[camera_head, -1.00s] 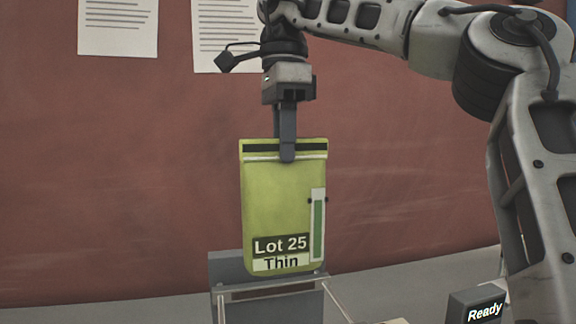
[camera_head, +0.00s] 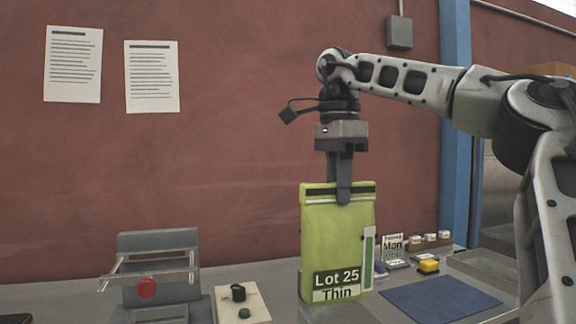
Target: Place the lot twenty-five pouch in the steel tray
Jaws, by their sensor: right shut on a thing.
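The lot twenty-five pouch (camera_head: 335,235) is yellow-green, with a dark band near its top and a label reading "Lot 25 Thin". It hangs upright from my right gripper (camera_head: 343,197), which is shut on its top edge. The pouch is in front of the bench, right of centre, and hides part of the bench behind it. A pale, flat-rimmed surface (camera_head: 488,266) at the right could be the steel tray, but I cannot tell for sure. My left gripper is not in view.
At the left stands a grey device (camera_head: 158,250) with a clear bar and red button (camera_head: 146,288). A control box (camera_head: 243,306) with a black knob is beside it. A blue mat (camera_head: 440,299), a yellow item (camera_head: 429,266) and small white containers (camera_head: 430,238) are at the right.

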